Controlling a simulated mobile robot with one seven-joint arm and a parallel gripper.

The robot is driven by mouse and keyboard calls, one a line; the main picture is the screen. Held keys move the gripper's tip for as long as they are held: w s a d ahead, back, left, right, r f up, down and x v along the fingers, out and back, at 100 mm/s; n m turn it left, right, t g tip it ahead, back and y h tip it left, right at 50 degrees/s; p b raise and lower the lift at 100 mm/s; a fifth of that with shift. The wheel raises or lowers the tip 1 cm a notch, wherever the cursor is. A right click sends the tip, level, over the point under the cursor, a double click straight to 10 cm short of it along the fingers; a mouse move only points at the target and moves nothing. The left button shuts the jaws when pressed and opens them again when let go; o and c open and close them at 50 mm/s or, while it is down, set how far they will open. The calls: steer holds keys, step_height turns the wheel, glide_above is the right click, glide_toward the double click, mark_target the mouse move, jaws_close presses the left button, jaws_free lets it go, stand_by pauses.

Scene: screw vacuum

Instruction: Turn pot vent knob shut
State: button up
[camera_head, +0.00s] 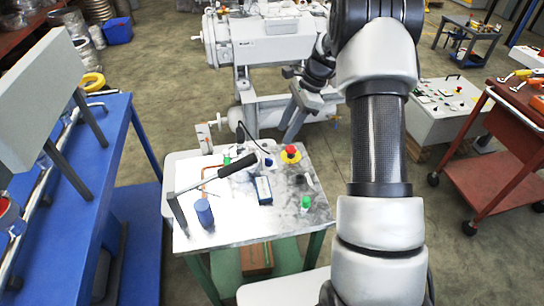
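A metal-topped worktable (240,221) stands in the middle of the view with small fittings on it. A red knob on a yellow base (291,154) sits near its back right edge. I cannot tell for sure which fitting is the pot vent knob, and no pot is clearly recognizable. My gripper (291,128) hangs at the end of my arm, seen small and partly blended with the grey machine behind it. It appears above the back edge of the table, near the red knob in the picture. Its finger opening is too unclear to judge.
A black-handled lever (238,167), a blue cylinder (204,212), a dark blue box (263,190) and a green-topped fitting (305,203) are on the table. A grey machine (262,45) stands behind. A blue bench (98,150) is left, a red cart (515,112) right.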

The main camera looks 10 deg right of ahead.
mark_target(270, 159)
steer(key=x, duration=1.1)
steer(key=shift+a+f+b, duration=0.1)
steer(key=shift+f+b, duration=0.3)
steer(key=shift+c, duration=0.5)
jaws_close()
steer(key=shift+n, duration=0.4)
steer(key=n, duration=0.1)
steer(key=n+g, duration=0.1)
steer(key=shift+w+n, duration=0.25)
steer(key=shift+n, duration=0.05)
steer(key=shift+w+a+n+g+h, duration=0.1)
steer(key=shift+n+g+h, duration=0.25)
steer(key=shift+n, duration=0.65)
steer(key=shift+w+n+g+h, duration=0.15)
steer(key=shift+n+g, duration=0.3)
steer(key=shift+n, duration=0.55)
steer(key=shift+r, duration=0.1)
